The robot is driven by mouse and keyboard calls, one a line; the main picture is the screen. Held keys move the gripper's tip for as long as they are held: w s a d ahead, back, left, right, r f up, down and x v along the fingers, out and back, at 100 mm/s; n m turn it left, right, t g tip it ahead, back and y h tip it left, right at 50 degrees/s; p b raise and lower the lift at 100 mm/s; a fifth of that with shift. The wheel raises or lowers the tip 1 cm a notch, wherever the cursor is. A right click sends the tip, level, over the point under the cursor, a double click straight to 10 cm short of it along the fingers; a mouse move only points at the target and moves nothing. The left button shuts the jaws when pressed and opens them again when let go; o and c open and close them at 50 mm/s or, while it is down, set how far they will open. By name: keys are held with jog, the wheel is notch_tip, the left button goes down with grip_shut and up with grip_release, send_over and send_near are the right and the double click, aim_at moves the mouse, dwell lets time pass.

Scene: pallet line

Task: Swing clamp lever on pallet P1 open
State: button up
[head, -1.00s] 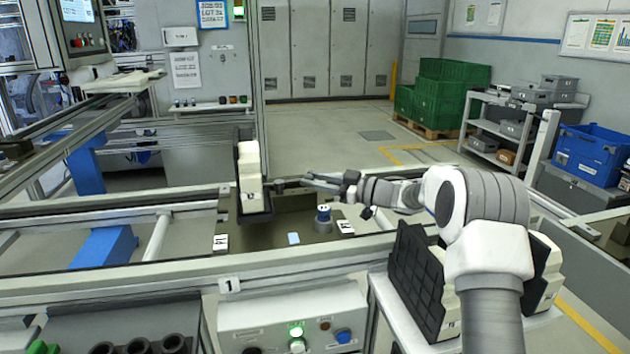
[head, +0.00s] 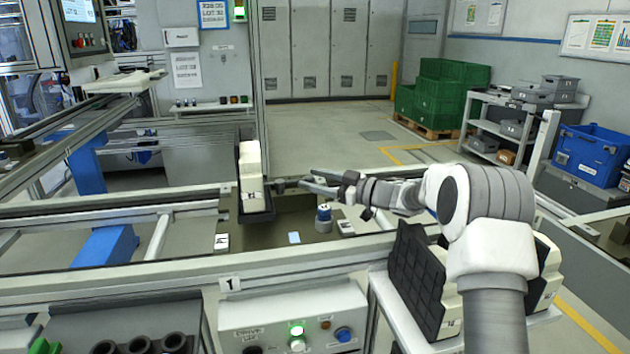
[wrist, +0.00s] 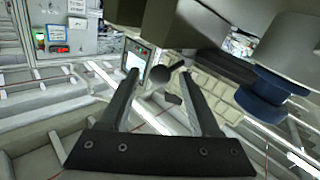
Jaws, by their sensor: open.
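The pallet (head: 282,238) is a dark olive plate on the line. A cream block (head: 249,172) stands upright in a dark holder on its left part. The clamp lever shows as a small dark piece (head: 280,186) right of the block. In the wrist view its round dark knob (wrist: 160,75) appears between my fingertips, with a short dark arm running to the upper right. My gripper (head: 304,183) reaches in from the right at the lever and is open. I cannot tell whether a finger touches the knob.
The line's front rail (head: 185,272) runs in front. Dark-backed cream blocks (head: 421,278) stand on a side shelf at right.

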jog(key=s+d+r+p, duration=0.3)
jog(key=s+d+r, duration=0.1)
jog(key=d+r, duration=0.6)
jog(key=shift+s+d+r+p, duration=0.15)
jog(key=shift+d+r+p, duration=0.15)
jog(key=shift+d+r, duration=0.15)
